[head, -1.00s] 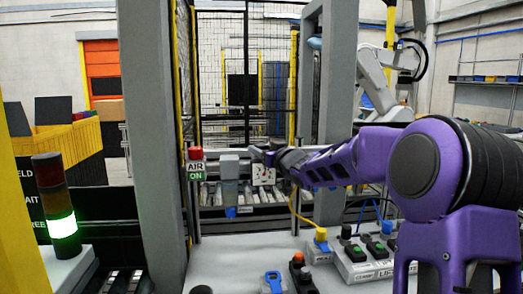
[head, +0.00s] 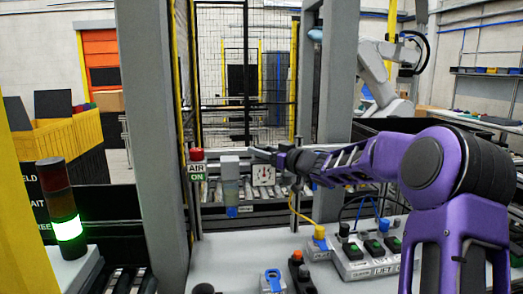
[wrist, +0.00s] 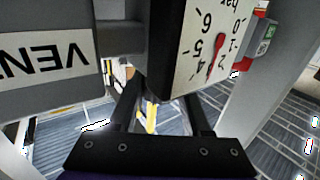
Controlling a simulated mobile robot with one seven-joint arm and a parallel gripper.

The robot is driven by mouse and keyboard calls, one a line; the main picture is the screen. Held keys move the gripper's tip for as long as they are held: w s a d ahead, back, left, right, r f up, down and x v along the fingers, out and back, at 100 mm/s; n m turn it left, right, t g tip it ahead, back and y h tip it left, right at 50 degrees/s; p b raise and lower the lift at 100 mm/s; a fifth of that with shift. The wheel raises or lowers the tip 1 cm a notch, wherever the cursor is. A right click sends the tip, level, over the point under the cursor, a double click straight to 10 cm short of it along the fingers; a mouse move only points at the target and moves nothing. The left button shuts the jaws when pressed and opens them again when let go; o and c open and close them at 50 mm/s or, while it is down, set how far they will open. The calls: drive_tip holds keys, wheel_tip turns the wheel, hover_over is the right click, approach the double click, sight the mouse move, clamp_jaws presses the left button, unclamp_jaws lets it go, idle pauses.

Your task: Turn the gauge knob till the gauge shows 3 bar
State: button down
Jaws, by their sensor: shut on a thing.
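The gauge (head: 264,175) has a white square face in the head view, beside the grey block. It shows large and cut off in the wrist view (wrist: 195,60), upside down, with numbers and "bar". Its red needle (wrist: 216,52) is visible, but I cannot read its exact value. My gripper (head: 262,151) reaches in from the right at the gauge's upper edge. It also shows in the wrist view (wrist: 160,95), with both black fingers shut on the knob.
A grey block lettered "VEN..." (wrist: 45,55) is close on the left in the wrist view. The AIR ON sign (head: 196,172) is left of the gauge. A button box (head: 365,255) and a yellow-topped unit (head: 319,240) stand on the white table below.

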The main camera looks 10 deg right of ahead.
drive_tip(key=shift+r, duration=0.1)
drive_tip(key=shift+c, duration=1.8)
unclamp_jaws()
drive_tip(key=v, duration=1.7)
drive_tip(key=shift+s+d, duration=0.15)
drive_tip(key=shift+s, duration=0.05)
